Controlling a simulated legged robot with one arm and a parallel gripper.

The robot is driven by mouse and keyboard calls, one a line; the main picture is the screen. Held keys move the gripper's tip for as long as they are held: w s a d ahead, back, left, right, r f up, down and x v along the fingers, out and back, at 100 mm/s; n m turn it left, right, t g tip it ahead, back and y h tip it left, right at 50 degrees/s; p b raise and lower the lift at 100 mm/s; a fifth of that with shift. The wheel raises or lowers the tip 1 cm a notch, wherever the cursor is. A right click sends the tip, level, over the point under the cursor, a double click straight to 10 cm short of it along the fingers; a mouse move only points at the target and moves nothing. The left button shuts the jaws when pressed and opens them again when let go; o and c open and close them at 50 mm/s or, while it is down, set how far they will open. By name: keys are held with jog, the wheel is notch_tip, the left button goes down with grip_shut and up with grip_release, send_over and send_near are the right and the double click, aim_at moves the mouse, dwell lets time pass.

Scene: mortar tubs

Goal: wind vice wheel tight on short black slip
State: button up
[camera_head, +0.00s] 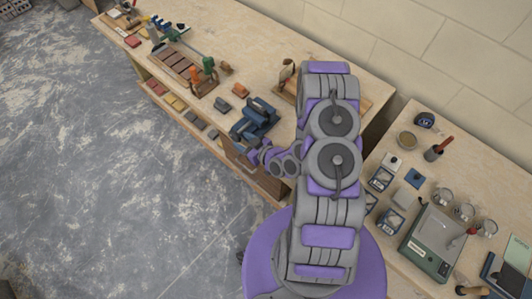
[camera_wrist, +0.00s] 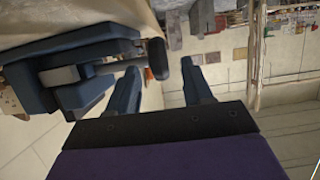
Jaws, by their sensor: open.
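The blue vice (camera_head: 256,118) stands near the front edge of the long bench. In the wrist view the vice (camera_wrist: 75,62) fills the left side, with a small dark grey piece (camera_wrist: 60,75) between its blue jaws; I cannot tell for certain that it is the short black slip. In the head view my gripper (camera_head: 254,156) is at the vice's front, partly hidden.
Several coloured and dark slips (camera_head: 182,108) lie on a ledge along the bench front. A wooden tray (camera_head: 183,68) with clamps stands left of the vice. A second bench (camera_head: 405,225) at right holds tubs, cups and boxes. The grey floor (camera_head: 120,210) at left is clear.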

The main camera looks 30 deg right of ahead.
jog(key=p+v, duration=0.7)
jog(key=v, duration=0.6)
jog(key=shift+f, duration=0.2)
jog(key=shift+s, duration=0.15)
